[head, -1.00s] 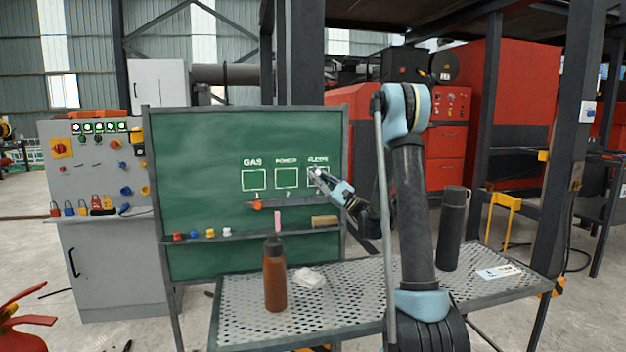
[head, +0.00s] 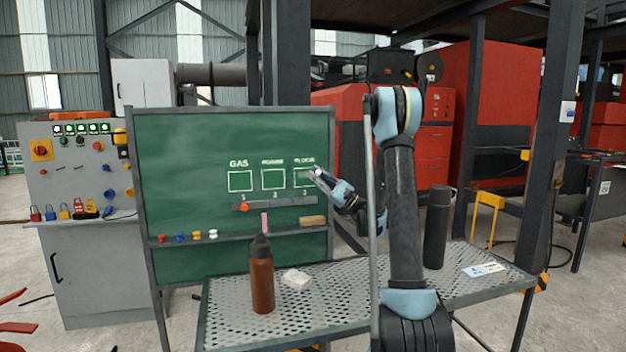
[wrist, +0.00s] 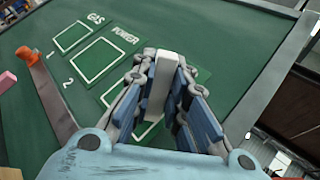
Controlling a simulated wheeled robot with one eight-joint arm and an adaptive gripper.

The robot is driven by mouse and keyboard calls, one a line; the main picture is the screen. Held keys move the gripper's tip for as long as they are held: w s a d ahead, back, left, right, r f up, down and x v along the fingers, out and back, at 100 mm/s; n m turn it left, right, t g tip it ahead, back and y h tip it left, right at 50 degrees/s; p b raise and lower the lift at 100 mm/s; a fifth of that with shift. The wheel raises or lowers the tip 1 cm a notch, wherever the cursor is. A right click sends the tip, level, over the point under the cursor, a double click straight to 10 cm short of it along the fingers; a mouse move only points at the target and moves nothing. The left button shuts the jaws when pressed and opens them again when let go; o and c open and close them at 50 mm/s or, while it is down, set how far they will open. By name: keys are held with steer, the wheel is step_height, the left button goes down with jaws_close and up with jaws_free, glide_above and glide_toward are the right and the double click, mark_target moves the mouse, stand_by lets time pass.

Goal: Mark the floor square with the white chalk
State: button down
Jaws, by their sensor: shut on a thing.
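My gripper (wrist: 165,75) is shut on the white chalk (wrist: 163,88), a pale stick held upright between the blue-grey fingers in the wrist view. In the head view my gripper (head: 314,172) is at the upper right of the green board (head: 200,145), over the right part of the floor square (head: 299,178). The floor square is the rightmost of three outlined squares, under the label FLOOR. My fingers hide much of it in the wrist view. I cannot tell whether the chalk touches the board, or whether there is a mark inside the square.
A slider rail with an orange knob (head: 244,207) runs below the squares. The board's ledge (head: 240,236) holds small coloured pieces, a pink stick (head: 265,222) and a tan block (head: 313,221). A brown bottle (head: 262,280) and dark flask (head: 437,228) stand on the perforated table (head: 340,295).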

steer(key=shift+a, duration=0.15)
steer(key=shift+s+a+r, duration=0.75)
steer(key=shift+s+a, duration=0.25)
steer(key=shift+a, duration=2.2)
steer(key=shift+w+d, duration=0.35)
steer(key=shift+d, duration=0.75)
steer(key=shift+w+d, duration=0.35)
steer(key=shift+d, duration=0.8)
steer(key=shift+w+d, duration=0.35)
steer(key=shift+d, duration=0.75)
steer(key=shift+s, duration=0.1)
steer(key=s+a, duration=0.2)
steer(key=a, duration=0.4)
steer(key=shift+a, duration=0.35)
